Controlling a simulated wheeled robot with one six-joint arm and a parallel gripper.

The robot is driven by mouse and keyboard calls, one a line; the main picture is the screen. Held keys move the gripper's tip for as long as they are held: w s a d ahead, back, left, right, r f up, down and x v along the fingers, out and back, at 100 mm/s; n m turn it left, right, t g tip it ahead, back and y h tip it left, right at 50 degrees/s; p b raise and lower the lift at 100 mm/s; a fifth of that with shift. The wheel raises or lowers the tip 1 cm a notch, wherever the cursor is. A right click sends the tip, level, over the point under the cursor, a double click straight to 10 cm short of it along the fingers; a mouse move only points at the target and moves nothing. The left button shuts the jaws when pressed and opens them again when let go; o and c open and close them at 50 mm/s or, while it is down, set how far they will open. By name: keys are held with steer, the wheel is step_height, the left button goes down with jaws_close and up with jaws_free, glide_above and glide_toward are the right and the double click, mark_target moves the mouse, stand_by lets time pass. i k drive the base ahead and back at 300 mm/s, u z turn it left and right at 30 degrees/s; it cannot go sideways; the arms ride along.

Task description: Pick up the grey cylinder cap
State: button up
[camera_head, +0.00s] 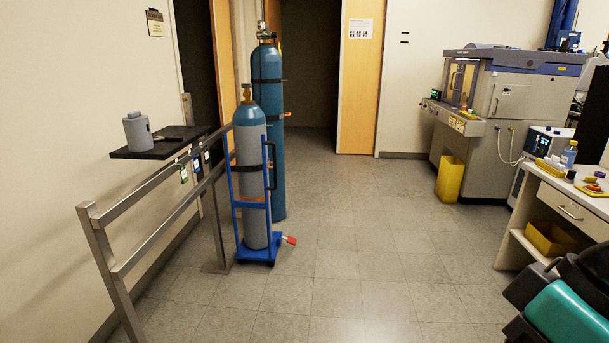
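The grey cylinder cap (137,132) stands upright on a small black shelf (137,154) at the left, near the wall. It is a short grey cylinder with a narrower top and looks unobstructed.
A metal railing (150,192) runs beside the shelf. A blue-and-grey gas cylinder (250,165) stands on a blue cart, with a taller blue cylinder (268,80) behind. A white bench (565,205) and a large machine (500,90) are right. The central floor (350,250) is clear.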

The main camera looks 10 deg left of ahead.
mark_target(136, 126)
steer(key=u, duration=0.15)
steer(key=i, duration=2.05)
steer(key=u, duration=1.05)
steer(key=i, duration=1.75)
steer(key=u, duration=0.95)
